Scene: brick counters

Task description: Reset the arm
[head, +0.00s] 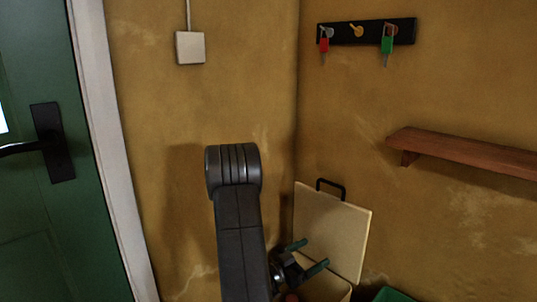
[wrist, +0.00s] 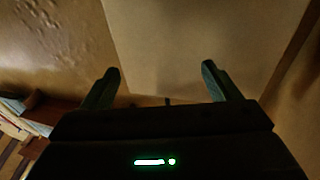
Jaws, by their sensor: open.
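My arm rises from the bottom of the head view, bent at a dark rounded joint. In the wrist view, my gripper (wrist: 160,69) is open with nothing between the fingers. A pale flat panel (wrist: 190,35) fills the view beyond them. I cannot tell how far the fingertips are from it.
A green object (head: 393,295) is cut off at the bottom edge. A wooden shelf (head: 470,158) and a key rack (head: 366,31) are on the right wall. A green door (head: 40,225) is at left.

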